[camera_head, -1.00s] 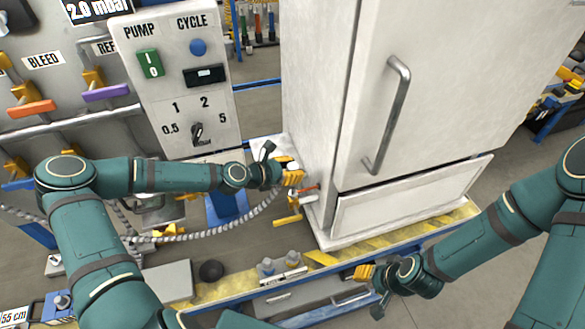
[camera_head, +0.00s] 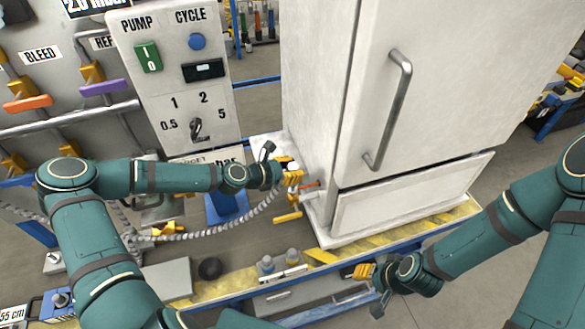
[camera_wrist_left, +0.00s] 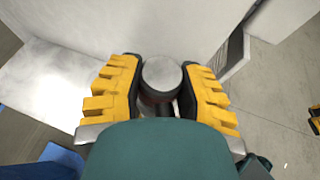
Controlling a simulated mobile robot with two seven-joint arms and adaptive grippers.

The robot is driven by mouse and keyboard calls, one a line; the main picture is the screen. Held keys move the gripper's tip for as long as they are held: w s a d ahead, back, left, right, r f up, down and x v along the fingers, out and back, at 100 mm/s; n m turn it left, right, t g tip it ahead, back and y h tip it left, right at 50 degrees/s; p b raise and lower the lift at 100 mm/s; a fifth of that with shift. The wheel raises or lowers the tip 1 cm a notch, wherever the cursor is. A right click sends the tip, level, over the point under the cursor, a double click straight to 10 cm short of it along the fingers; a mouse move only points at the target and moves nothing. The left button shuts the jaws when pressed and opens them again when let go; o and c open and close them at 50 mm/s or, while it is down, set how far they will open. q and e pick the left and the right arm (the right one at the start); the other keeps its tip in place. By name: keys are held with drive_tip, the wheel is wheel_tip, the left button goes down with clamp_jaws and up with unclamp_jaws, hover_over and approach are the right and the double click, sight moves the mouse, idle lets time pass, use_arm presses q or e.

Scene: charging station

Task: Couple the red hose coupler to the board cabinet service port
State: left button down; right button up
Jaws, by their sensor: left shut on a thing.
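My left gripper (camera_head: 293,176) is at the lower left side of the white cabinet (camera_head: 310,120), beside a short red piece (camera_head: 310,185) near the cabinet wall. In the left wrist view the yellow fingers are closed around a round, grey-capped piece (camera_wrist_left: 161,74) with a dark, reddish body, seemingly the hose coupler. A grey ribbed hose (camera_head: 205,235) runs from the lower left up to this gripper. The service port is not clear; fingers partly hide that spot, so I cannot tell whether coupler and port touch. My right gripper (camera_head: 366,271) is low, in front of the cabinet; its jaw opening is unclear.
A yellow handle (camera_head: 288,217) sits below the left gripper. The control panel (camera_head: 150,100) stands left of the cabinet.

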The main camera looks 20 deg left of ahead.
use_arm(q)
drive_tip(key=shift+f+b, duration=1.3)
drive_tip(key=shift+f, duration=0.6)
drive_tip(key=c, duration=0.6)
unclamp_jaws()
drive_tip(key=v, duration=1.2)
